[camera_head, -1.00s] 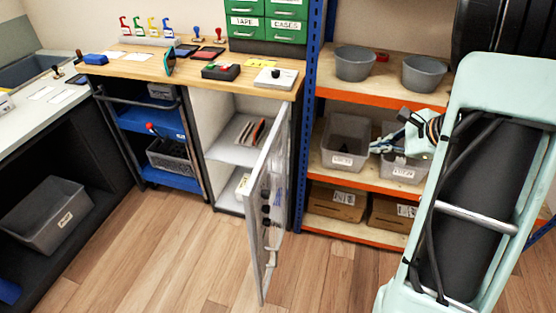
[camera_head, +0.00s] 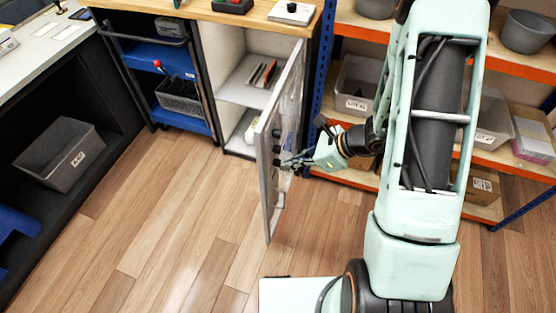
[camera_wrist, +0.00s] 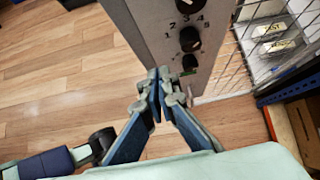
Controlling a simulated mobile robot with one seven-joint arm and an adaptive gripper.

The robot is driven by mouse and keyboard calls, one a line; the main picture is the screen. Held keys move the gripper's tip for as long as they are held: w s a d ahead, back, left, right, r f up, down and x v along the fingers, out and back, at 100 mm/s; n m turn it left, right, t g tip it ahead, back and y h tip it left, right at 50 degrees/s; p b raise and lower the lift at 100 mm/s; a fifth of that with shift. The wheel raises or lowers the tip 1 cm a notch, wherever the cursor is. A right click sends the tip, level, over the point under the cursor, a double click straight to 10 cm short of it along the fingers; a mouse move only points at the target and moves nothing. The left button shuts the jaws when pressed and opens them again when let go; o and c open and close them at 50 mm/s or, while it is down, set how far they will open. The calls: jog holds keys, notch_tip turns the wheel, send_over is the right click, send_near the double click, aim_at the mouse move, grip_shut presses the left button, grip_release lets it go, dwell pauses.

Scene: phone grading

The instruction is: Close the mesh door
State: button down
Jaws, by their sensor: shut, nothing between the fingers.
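The mesh door (camera_head: 272,168) stands wide open on a cabinet (camera_head: 228,92) under the wooden counter, its free edge swung out toward me. In the wrist view the door's grey panel (camera_wrist: 163,42) carries black numbered dials (camera_wrist: 189,39), with white wire mesh (camera_wrist: 235,62) to the right. My gripper (camera_head: 290,162) is at the right side of the door, near its dials. In the wrist view the gripper (camera_wrist: 157,88) is shut and empty, its tips close to the panel's lower end. I cannot tell whether they touch it.
A shelf rack (camera_head: 348,105) with grey bins stands right of the cabinet. A blue trolley (camera_head: 168,75) with a black basket stands to its left. A grey bin (camera_head: 62,154) sits on the dark shelf at left. Wooden floor (camera_head: 180,215) is clear before the door.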

aim_at(268, 162)
jog(key=a, duration=0.2)
jog(key=shift+w+a+r, duration=0.1)
jog(key=shift+w+a, duration=0.5)
jog(key=shift+a, duration=0.3)
